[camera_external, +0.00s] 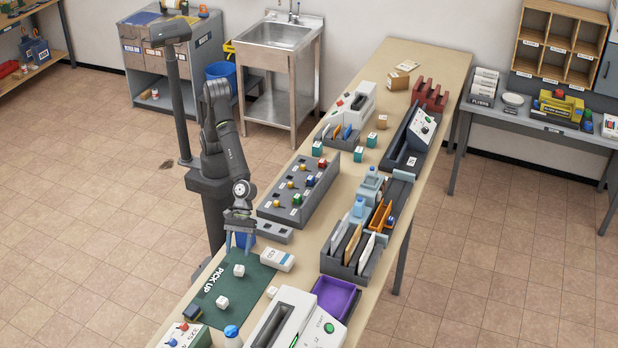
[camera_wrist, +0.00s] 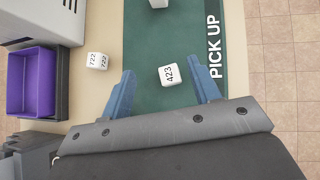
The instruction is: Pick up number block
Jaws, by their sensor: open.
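A white number block (camera_wrist: 171,75) marked 423 lies on the green PICK UP mat (camera_wrist: 150,45). In the wrist view it shows between my gripper's (camera_wrist: 160,82) two blue fingers, closer to the right one. The gripper is open and empty. A second white block (camera_wrist: 158,3) lies on the mat at the top edge, its number not visible. A block marked 722 (camera_wrist: 96,61) lies on the bare table beside the mat. In the external view my gripper (camera_external: 239,247) hangs above the mat's far end, with white blocks (camera_external: 239,270) and (camera_external: 222,302) on the mat.
A purple tray (camera_wrist: 30,80) and a light machine (camera_wrist: 40,20) stand left in the wrist view. In the external view, a white labelled box (camera_external: 277,260) lies at the mat's far edge. A grey panel with coloured knobs (camera_external: 300,190) stands beyond. Bare mat surrounds the blocks.

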